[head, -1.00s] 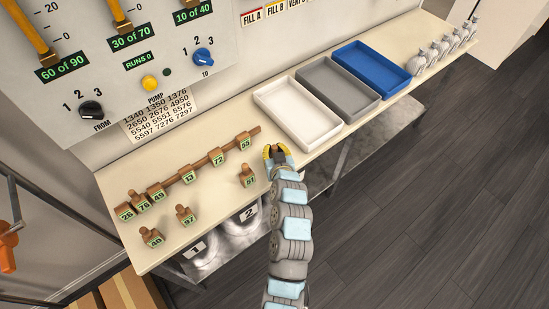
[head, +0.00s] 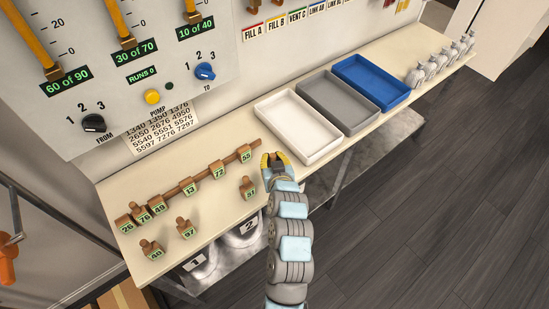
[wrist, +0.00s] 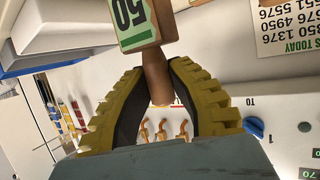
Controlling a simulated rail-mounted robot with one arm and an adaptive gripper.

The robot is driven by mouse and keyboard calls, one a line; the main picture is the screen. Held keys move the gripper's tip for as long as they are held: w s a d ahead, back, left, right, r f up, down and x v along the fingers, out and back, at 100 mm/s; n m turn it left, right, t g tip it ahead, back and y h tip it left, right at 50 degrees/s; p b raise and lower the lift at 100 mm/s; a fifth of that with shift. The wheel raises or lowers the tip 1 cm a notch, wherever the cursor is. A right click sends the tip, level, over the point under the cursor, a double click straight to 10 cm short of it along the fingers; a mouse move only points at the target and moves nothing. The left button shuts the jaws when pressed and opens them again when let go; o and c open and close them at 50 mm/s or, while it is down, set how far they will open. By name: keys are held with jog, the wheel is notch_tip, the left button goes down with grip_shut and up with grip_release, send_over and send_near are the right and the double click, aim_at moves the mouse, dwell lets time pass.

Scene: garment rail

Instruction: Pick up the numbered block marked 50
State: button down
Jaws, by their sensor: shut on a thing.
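The numbered block marked 50 (wrist: 128,18) shows in the wrist view, a wooden block with a green and white label and a round peg. My gripper (wrist: 160,95) has its yellow, ridged fingers on either side of that peg and is shut on it. In the head view my gripper (head: 275,160) is over the bench, just left of the white tray's near corner. The block is mostly hidden by the fingers there.
Several numbered blocks stand on the bench, block 51 (head: 248,188) being closest to my gripper on the left. A wooden rail (head: 205,175) runs behind them. The white tray (head: 307,157), grey tray (head: 345,128) and blue tray (head: 398,98) stand to the right.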

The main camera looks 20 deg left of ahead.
jog(key=s+d+r+p, duration=0.1)
jog(key=s+r+p, duration=0.2)
jog(key=s+r, duration=0.4)
jog(key=shift+s+d, duration=0.3)
jog(key=shift+s, duration=1.9)
